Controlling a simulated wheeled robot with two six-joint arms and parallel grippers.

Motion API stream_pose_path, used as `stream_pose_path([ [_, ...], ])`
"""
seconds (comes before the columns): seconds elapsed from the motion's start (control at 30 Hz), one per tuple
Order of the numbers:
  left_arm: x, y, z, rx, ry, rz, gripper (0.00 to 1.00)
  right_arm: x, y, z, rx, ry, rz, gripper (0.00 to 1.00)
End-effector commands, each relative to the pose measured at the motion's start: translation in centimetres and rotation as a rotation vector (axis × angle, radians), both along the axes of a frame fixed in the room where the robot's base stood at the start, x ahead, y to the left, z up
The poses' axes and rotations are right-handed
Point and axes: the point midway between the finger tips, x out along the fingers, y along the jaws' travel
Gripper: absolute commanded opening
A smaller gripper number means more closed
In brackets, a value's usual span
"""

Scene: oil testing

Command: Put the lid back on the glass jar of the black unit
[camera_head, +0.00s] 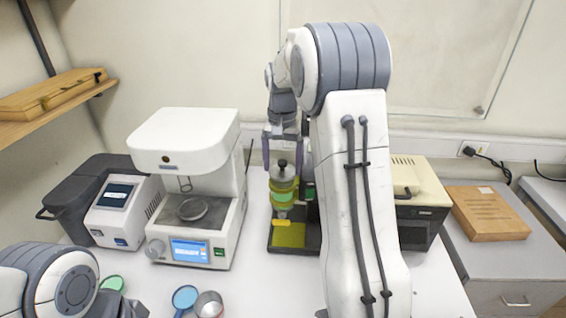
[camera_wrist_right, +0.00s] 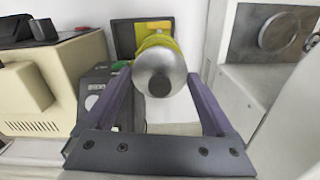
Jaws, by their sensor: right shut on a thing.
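The lid (camera_head: 282,171) is a silver metal cap with a black knob. It sits at the mouth of the glass jar (camera_head: 284,196), which holds yellow-green liquid; whether it rests on the rim or hovers just above cannot be told. The jar is on the black unit (camera_head: 309,240), which has a yellow plate below. My right gripper (camera_head: 285,163) has its purple fingers on both sides of the lid and is shut on it. The right wrist view shows the lid (camera_wrist_right: 157,73) end-on between the fingers (camera_wrist_right: 160,78), hiding most of the jar. My left gripper is out of view.
A white instrument (camera_head: 187,132) with a blue screen stands to the left, near a smaller white device (camera_head: 122,211). A beige box (camera_head: 425,177) stands behind my right arm. Small cups and dishes (camera_head: 209,303) lie at the front left. The front middle table is clear.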

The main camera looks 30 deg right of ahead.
Motion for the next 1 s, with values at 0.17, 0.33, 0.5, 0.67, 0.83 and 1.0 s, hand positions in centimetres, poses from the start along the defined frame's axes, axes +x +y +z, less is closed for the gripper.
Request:
stream_pose_path([
  [0.17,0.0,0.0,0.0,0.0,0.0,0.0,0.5,0.0,0.0,0.0,0.0,0.0,0.0,0.33],
  [0.33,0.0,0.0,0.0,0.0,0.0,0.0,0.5,0.0,0.0,0.0,0.0,0.0,0.0,0.33],
  [0.5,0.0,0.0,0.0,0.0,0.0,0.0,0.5,0.0,0.0,0.0,0.0,0.0,0.0,1.0],
  [0.67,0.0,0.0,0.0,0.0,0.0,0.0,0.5,0.0,0.0,0.0,0.0,0.0,0.0,1.0],
  [0.83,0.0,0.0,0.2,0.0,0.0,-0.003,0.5,0.0,0.0,0.1,0.0,0.0,0.0,1.0],
  [1.0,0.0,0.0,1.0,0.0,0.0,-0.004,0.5,0.0,0.0,1.0,0.0,0.0,0.0,1.0],
])
